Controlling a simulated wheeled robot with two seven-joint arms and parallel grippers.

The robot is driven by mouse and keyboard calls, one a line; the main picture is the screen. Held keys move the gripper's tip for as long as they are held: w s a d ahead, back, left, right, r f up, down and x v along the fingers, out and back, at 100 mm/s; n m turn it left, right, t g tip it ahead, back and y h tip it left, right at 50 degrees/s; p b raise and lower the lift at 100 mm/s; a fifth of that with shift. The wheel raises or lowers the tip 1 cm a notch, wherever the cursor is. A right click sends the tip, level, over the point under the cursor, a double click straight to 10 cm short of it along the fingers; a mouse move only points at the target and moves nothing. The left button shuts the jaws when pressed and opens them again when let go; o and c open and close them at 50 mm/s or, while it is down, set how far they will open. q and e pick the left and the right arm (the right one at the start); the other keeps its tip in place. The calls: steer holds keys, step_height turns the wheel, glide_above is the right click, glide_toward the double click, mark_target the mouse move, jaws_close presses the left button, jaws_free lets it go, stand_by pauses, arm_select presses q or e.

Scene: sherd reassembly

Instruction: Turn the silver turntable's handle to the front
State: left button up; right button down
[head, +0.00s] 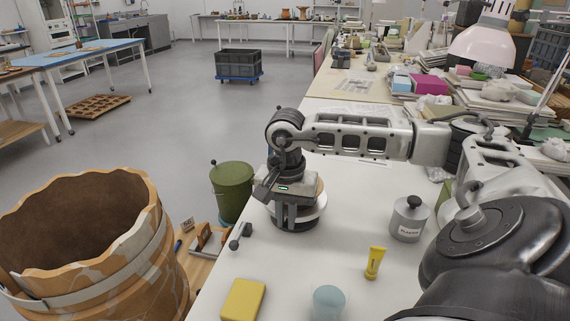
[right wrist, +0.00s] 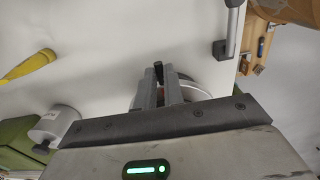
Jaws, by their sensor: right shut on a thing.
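The silver turntable (head: 318,212) stands on the white table, mostly hidden under my right gripper. Its pale round rim (right wrist: 203,84) shows behind the fingers in the right wrist view. My right gripper (head: 290,217) points down at the turntable's near side, and its fingers also show in the right wrist view (right wrist: 160,84). They are shut on the handle, whose dark knob (right wrist: 158,69) shows between the fingertips. The rest of the handle is hidden. My left gripper is not in view.
A yellow block (head: 243,300) and pale blue cup (head: 328,303) are near the front. A dark knobbed tool (head: 240,236) lies by the left edge. A large patched pot (head: 95,250) stands left.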

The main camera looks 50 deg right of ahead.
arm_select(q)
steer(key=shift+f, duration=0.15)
arm_select(e)
steer(key=c, duration=1.5)
jaws_free()
arm_select(q)
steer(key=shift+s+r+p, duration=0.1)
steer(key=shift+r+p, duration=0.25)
steer(key=shift+p, duration=0.65)
arm_select(e)
step_height(320, 180, up, 16)
steer(key=shift+r, duration=0.1)
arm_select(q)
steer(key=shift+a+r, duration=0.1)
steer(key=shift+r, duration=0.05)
arm_select(e)
steer(key=shift+s, duration=0.1)
